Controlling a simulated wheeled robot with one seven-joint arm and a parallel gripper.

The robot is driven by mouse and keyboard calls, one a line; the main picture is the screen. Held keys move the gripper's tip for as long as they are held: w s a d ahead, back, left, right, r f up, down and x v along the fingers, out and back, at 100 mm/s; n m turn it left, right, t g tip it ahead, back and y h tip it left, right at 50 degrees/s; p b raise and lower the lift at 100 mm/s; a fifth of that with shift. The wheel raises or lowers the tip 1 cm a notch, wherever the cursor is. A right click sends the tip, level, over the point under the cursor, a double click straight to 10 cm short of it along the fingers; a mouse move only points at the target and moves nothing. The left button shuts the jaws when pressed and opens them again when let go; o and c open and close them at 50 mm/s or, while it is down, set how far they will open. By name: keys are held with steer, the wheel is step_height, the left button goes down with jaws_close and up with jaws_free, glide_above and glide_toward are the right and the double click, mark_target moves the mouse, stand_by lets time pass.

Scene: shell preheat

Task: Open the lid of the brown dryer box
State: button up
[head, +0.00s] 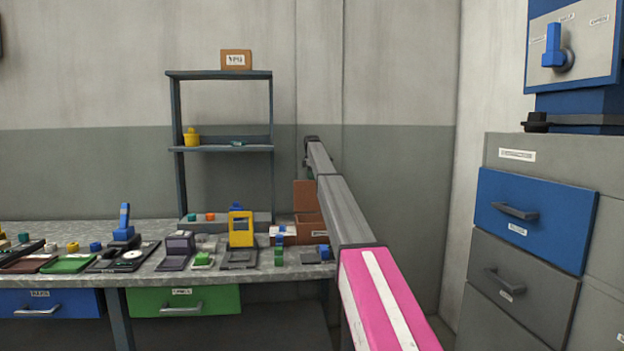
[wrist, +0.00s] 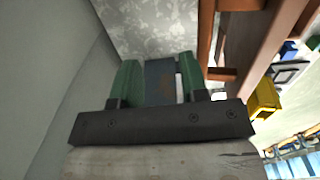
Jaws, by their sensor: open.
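The brown dryer box (head: 309,228) stands on the workbench at its right end, partly hidden behind my arm in the head view. A brown panel (head: 304,194), which looks like its lid, stands upright above the box's back. In the wrist view brown parts of the box or lid (wrist: 258,50) show at the upper right, with a short brown bar close to the right fingertip. My gripper (wrist: 158,82) has green fingers spread apart, with nothing clearly held between them. I cannot tell whether a finger touches the brown bar. My arm hides the gripper in the head view.
A yellow device (head: 241,230) and several small tools stand left of the box on the workbench (head: 150,225). A grey shelf (head: 220,149) rises behind, with a brown carton (head: 236,59) on top. A drawer cabinet (head: 535,215) stands at the right. Bare wall lies behind the arm.

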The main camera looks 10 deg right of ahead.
steer(key=w, duration=0.5)
steer(key=shift+w+r, duration=0.1)
stand_by(0.4)
stand_by(0.3)
